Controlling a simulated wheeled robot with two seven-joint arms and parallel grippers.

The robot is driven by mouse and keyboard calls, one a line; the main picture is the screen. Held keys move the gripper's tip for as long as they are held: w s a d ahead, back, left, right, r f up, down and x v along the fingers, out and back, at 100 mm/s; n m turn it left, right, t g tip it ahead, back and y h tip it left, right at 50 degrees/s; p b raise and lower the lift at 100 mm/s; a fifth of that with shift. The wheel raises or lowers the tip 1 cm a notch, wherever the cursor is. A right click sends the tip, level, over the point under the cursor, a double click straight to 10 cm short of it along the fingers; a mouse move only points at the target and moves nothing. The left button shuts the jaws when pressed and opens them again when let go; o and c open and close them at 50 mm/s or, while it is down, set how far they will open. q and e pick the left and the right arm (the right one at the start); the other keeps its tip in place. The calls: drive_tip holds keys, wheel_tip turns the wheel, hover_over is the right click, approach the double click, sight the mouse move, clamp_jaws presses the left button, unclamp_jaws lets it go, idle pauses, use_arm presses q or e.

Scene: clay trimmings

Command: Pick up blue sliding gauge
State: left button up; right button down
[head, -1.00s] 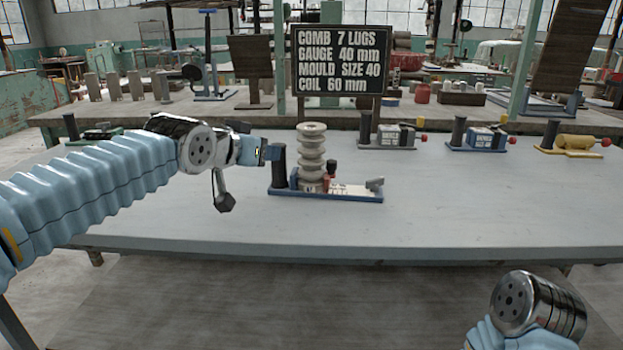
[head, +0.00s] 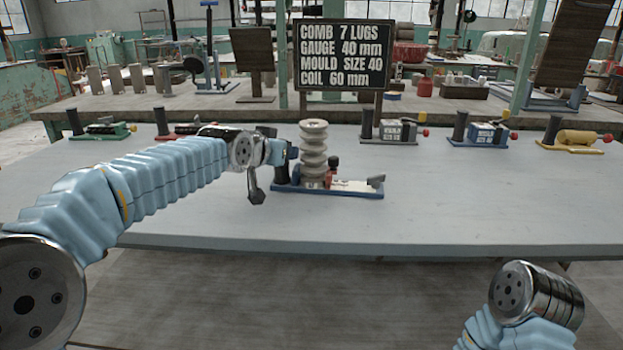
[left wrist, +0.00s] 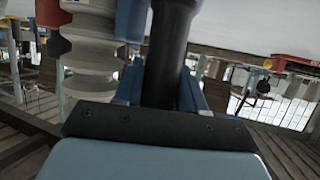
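The blue sliding gauge (head: 340,193) stands on the grey table at centre, with a blue base and a dark upright post (head: 281,173) at its left end. A pale ribbed insulator (head: 313,153) stands upright on it and shows in the left wrist view (left wrist: 92,50). My left gripper (head: 284,152) is at the top of the post, left of the insulator. In the left wrist view its blue fingers (left wrist: 162,92) lie on both sides of the black post (left wrist: 168,50); I cannot tell if they press on it. My right gripper is out of view; only my right arm shows.
Along the table's back stand similar gauges: green (head: 103,131), red (head: 178,131), grey (head: 395,133), another blue-based one (head: 487,135) and yellow (head: 577,139). A black sign (head: 343,55) stands behind. The table's front and right are clear.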

use_arm(q)
clamp_jaws()
drive_tip(key=shift+r, duration=0.15)
drive_tip(key=shift+r, duration=0.15)
